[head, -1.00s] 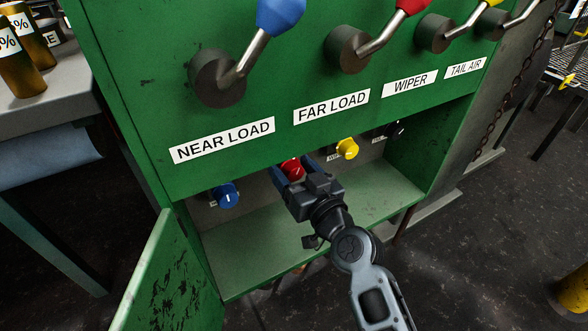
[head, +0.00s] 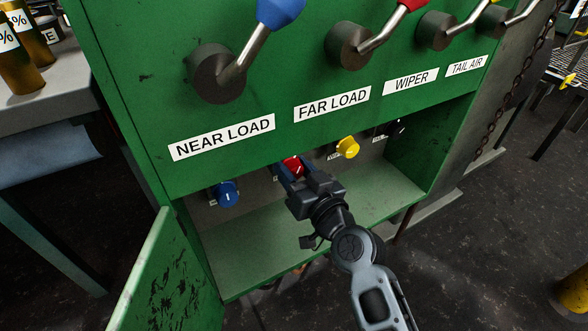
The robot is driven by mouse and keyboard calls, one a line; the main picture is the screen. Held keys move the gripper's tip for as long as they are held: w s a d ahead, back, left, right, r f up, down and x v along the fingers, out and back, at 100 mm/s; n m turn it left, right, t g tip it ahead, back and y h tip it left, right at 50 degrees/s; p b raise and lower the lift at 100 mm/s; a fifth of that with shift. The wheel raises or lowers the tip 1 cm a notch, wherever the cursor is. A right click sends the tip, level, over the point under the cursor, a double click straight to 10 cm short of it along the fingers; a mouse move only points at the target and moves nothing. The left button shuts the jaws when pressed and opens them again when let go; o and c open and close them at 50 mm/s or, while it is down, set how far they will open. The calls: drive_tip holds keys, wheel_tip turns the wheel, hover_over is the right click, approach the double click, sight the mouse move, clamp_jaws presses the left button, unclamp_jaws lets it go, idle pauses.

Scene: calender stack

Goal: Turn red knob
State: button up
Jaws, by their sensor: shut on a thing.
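The red knob (head: 293,165) is on the back panel inside the open lower compartment of the green cabinet, below the FAR LOAD label. A white mark shows on its face. My gripper (head: 291,173) reaches into the compartment from the lower right, its blue-edged fingers at the knob's sides. It is shut on the red knob. The gripper covers the knob's lower part, and the right finger is partly hidden.
A blue knob (head: 227,193) is to the left, a yellow knob (head: 347,147) to the right, and a black knob (head: 399,127) farther right. The cabinet door (head: 160,275) hangs open at lower left. Levers (head: 375,42) stick out above. The compartment floor (head: 250,245) is bare.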

drive_tip(key=o, duration=1)
drive_tip(key=shift+o, duration=0.2)
drive_tip(key=shift+d, duration=0.1)
drive_tip(key=v, duration=0.7)
drive_tip(key=shift+s+d, duration=0.15)
drive_tip(key=shift+s, duration=0.2)
